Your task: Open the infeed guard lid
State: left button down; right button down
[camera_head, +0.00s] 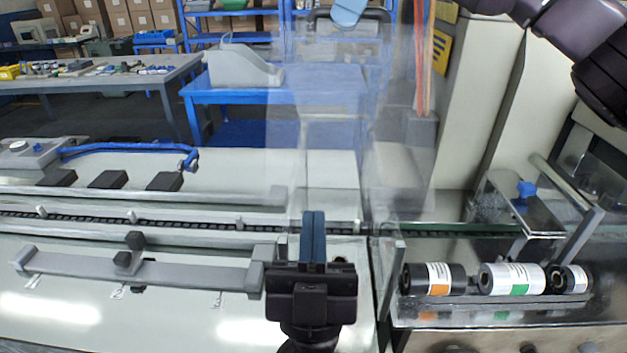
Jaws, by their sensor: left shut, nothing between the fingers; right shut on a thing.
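The infeed guard lid (330,110) is a clear panel that stands raised, roughly upright, in the upper middle of the view. I see the shelving and blue table through it. Its dark handle (378,14) is at the top edge. My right gripper (348,12) is shut on the handle; only its blue fingers show at the top edge of the view, and the rest is cut off. My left gripper (313,237) is at the lower middle, in front of the lid, shut and empty, with its blue fingers together.
A conveyor chain (100,222) runs across the machine bed. A grey guide rail (190,275) lies at left. Several labelled rolls (513,279) lie at right. My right arm (565,25) crosses the upper right. A blue table (230,92) stands behind.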

jog(key=shift+f, duration=0.4)
jog(key=c, duration=1.4)
grip_release()
jog(key=shift+o, duration=1.4)
jog(key=shift+w, duration=0.25)
jog(key=shift+s+r, duration=0.2)
jog(key=shift+r, duration=0.1)
jog(key=v, duration=1.1)
jog(key=shift+w+r, duration=0.25)
jog(key=shift+r, duration=0.1)
